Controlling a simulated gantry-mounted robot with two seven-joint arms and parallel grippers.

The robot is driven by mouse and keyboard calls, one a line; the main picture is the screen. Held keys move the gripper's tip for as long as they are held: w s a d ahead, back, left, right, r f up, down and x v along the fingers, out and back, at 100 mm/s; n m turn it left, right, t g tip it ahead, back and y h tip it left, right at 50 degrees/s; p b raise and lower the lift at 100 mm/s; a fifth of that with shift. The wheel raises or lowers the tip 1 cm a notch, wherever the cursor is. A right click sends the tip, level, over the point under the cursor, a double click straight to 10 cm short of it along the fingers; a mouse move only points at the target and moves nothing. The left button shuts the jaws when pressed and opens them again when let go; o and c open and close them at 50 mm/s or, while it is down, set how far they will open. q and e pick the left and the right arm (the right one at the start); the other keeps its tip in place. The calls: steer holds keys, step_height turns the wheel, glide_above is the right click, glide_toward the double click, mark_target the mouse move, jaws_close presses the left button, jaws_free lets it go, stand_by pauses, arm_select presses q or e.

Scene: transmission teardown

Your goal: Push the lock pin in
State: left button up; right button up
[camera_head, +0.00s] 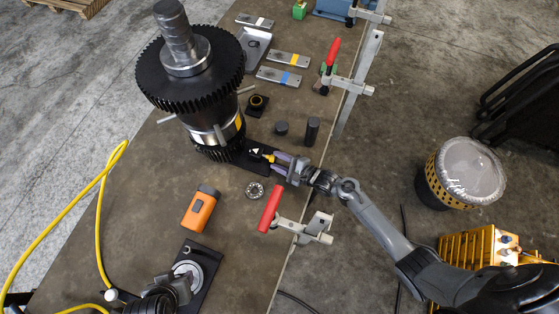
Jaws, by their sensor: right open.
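The transmission gear assembly (190,80) stands on the bench at upper left, with a large black gear, a shaft on top and a smaller gear at its foot. A black base plate (258,168) reaches out from under it to the right. A small yellow-and-black part (267,157) lies at this plate; I cannot tell for sure whether it is the lock pin. My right gripper (275,160) is open, low beside the foot of the assembly, with its fingers around or just beside that part. My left gripper (184,287) is at the bottom by a black fixture; its fingers are unclear.
An orange box-shaped tool (200,209), a bearing ring (255,190) and two dark cylinders (312,131) stand nearby. Red-handled clamps (270,208) line the bench edge. Flat metal bars (280,77) lie at the back. A yellow cable (103,190) runs along the left.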

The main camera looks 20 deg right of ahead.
mark_target(271, 158)
jaws_close()
stand_by(0.3)
steer(key=shift+w+a, duration=1)
